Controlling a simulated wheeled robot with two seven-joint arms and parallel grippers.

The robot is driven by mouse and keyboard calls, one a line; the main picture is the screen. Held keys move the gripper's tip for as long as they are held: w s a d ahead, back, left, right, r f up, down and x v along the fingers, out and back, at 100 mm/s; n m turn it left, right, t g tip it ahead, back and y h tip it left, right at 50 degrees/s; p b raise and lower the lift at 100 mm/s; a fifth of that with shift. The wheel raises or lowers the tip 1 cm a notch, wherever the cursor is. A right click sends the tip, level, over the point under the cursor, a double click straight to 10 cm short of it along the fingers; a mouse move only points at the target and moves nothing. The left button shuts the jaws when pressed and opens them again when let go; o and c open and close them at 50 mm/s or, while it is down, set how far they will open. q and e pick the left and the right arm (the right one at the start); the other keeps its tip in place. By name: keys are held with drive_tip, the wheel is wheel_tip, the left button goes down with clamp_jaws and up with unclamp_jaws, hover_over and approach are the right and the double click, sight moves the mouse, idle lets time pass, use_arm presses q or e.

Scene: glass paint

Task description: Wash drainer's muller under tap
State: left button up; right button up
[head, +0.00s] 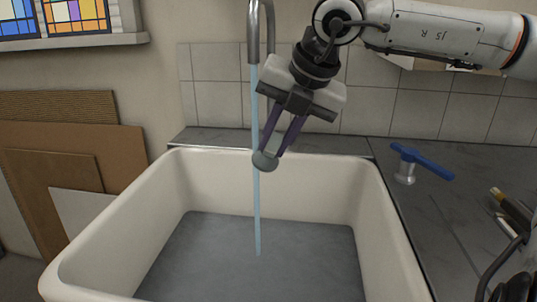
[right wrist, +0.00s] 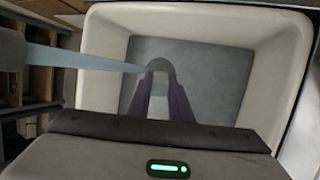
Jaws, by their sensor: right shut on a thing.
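My right gripper (head: 279,148) is over the sink, shut on a small grey-green glass muller (head: 264,161). The muller hangs at the fingertips, above the basin floor; it also shows between the purple fingers in the right wrist view (right wrist: 160,84). The tap (head: 254,45) is running, and its thin blue water stream (head: 257,215) falls along the muller's left side in the head view. In the right wrist view the stream (right wrist: 95,60) meets the muller's upper edge. The drainer is not in view. My left gripper is not in view.
The white sink (head: 120,228) has a grey floor and open room around the muller. A blue-handled lever (head: 425,160) stands on the dark counter (head: 425,205) at the right. Tiled wall (head: 420,112) is behind. Brown boards (head: 75,150) lean at the left.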

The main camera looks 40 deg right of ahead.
drive_tip(key=shift+d, duration=0.1)
drive_tip(key=shift+d, duration=0.5)
drive_tip(key=s+b, duration=0.6)
drive_tip(key=s, duration=0.2)
drive_tip(key=shift+a+f, duration=0.15)
idle(0.5)
idle(1.0)
